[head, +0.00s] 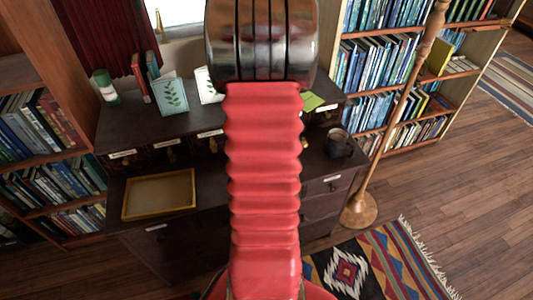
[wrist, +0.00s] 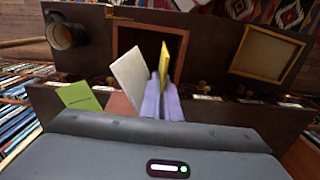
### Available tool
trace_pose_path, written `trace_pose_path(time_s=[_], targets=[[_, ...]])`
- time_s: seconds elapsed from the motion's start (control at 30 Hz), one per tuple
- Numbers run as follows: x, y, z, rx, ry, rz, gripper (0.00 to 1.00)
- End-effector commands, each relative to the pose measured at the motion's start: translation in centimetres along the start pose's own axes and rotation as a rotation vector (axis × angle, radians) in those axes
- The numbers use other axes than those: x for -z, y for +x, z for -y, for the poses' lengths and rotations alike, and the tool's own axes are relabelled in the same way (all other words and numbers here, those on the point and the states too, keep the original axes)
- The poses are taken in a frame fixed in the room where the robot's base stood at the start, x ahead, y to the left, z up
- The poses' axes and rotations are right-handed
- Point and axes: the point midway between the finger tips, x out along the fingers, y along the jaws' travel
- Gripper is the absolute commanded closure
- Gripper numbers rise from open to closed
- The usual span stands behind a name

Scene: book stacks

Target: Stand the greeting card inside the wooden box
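My gripper (wrist: 162,88) shows in the wrist view as two close lavender fingers. They pinch a thin yellow panel seen nearly edge-on, which I take for the greeting card (wrist: 164,60). A pale panel (wrist: 129,74) leans out left of the fingers; I cannot tell whether it is the card's other leaf. In the head view my arm hides gripper and box.
Leaf-print cards (head: 172,97) stand on the desk's raised back shelf beside books and a green-and-white can (head: 105,86). A green card (wrist: 80,97) lies on that shelf. A mug (head: 339,143) and a shallow yellow-rimmed tray (head: 127,198) flank the middle. A wooden lamp pole (head: 405,95) stands right.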

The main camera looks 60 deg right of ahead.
Motion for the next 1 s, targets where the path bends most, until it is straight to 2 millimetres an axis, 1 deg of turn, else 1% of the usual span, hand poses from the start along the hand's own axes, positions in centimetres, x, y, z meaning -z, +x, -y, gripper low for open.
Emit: trace_pose_path(time_s=[0.63, 0.7, 0.8, 1.0], targets=[[-0.1, 11.8, 0.1, 0.001, -0.001, 0.005, 1.00], [-0.1, 12.7, 0.1, 0.001, -0.001, 0.002, 1.00], [0.0, 13.3, 0.1, 0.000, -0.001, 0.001, 1.00], [0.0, 13.4, 0.1, 0.000, -0.001, 0.000, 1.00]])
